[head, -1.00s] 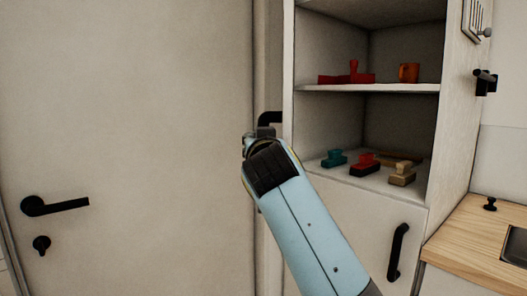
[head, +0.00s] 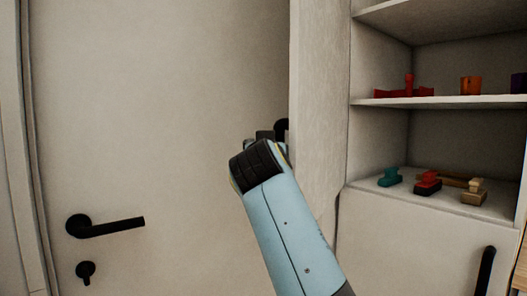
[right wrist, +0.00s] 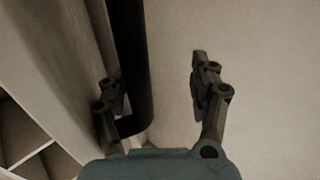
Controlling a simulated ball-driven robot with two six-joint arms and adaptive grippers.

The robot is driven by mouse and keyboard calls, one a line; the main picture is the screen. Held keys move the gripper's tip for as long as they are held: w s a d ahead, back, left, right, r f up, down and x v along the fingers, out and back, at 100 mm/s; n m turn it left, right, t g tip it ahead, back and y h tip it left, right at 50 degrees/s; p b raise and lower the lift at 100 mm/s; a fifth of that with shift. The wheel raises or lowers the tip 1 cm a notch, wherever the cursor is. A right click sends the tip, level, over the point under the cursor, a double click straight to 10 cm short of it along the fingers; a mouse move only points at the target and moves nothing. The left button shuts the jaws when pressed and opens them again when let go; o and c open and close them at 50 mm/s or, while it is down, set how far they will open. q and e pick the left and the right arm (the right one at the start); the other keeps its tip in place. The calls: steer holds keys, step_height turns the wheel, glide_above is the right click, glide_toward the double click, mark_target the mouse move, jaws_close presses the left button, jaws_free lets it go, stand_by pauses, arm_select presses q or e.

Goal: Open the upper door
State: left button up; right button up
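The upper door (head: 318,100) of the white cabinet stands swung open to the left of the shelves, seen at a steep angle. Its black handle (head: 282,128) shows at the door's left edge, partly hidden by my right gripper. In the right wrist view the handle (right wrist: 133,70) is a dark upright bar close to the left finger. My right gripper (right wrist: 158,95) is open, its fingers apart. The right finger is clear of the bar; I cannot tell whether the left one touches it. In the head view my right gripper (head: 264,140) is mostly hidden behind its own wrist. My left gripper is not in view.
The open shelves (head: 440,102) hold a red item, an orange cup (head: 471,85) and several small stamp-like objects. A lower cabinet door (head: 420,250) is shut. A large room door (head: 160,110) with a black lever (head: 105,226) stands close behind the gripper on the left.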

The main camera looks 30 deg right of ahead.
steer(key=shift+d+r, duration=0.3)
steer(key=shift+r, duration=0.2)
jaws_close()
steer(key=shift+o, duration=2.3)
jaws_free()
steer(key=shift+w+d+f, duration=0.2)
steer(key=shift+d, duration=0.25)
steer(key=shift+o, duration=0.7)
steer(key=shift+w+a, duration=0.1)
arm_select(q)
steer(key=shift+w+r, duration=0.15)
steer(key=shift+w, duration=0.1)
arm_select(e)
steer(key=shift+a+f, duration=0.1)
steer(key=shift+f, duration=0.15)
steer(key=shift+f, duration=0.1)
step_height(320, 180, up, 10)
